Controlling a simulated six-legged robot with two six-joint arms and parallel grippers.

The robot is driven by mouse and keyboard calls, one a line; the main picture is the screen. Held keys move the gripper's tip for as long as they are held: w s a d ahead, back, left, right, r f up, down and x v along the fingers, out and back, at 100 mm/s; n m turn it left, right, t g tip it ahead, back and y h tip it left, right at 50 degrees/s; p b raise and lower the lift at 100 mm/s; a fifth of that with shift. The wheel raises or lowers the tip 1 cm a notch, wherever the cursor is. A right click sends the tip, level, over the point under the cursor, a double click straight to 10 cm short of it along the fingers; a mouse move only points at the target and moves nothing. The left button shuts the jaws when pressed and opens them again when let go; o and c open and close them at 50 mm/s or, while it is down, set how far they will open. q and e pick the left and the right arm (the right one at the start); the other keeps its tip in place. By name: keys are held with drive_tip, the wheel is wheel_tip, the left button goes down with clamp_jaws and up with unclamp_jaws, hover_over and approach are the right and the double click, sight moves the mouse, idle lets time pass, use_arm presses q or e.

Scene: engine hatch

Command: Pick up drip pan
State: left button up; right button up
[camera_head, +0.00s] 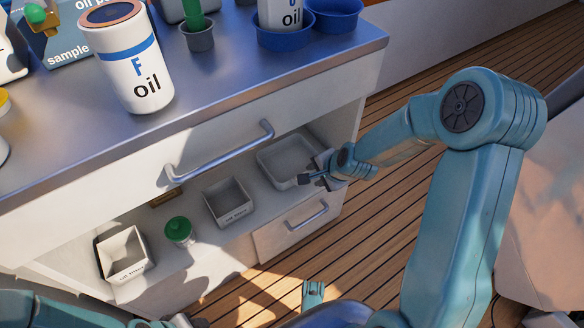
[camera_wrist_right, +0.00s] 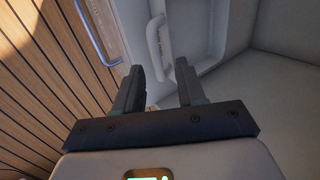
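The drip pan appears to be the pale grey, round-cornered tray (camera_head: 285,163) on the right end of the open shelf under the counter; its rim and inside also show in the right wrist view (camera_wrist_right: 190,34). My right gripper (camera_head: 312,178) is at the pan's right front corner. In the right wrist view, my right gripper's fingers (camera_wrist_right: 160,75) are apart, with the near rim of the pan ahead of the gap between them. I cannot tell whether a finger touches the rim. My left gripper does not show clearly; only part of the left arm is at the bottom left.
A small square bin (camera_head: 229,203), a green-lidded jar (camera_head: 178,230) and another bin (camera_head: 124,254) stand left along the shelf. A drawer front with a long handle (camera_head: 220,152) overhangs it. A lower drawer handle (camera_head: 308,216) is below the pan. An oil canister (camera_head: 128,60) stands on the counter.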

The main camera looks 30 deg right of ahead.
drive_tip(key=b+x, duration=0.1)
drive_tip(key=x, duration=0.1)
drive_tip(key=b+x, duration=0.1)
drive_tip(key=x, duration=0.2)
drive_tip(key=shift+s+f, duration=0.15)
drive_tip(key=shift+f, duration=0.25)
drive_tip(key=shift+w+f, duration=0.25)
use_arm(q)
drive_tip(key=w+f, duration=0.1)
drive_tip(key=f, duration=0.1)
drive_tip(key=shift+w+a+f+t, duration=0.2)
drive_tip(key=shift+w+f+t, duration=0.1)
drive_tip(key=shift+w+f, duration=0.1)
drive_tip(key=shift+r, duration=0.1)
use_arm(e)
clamp_jaws()
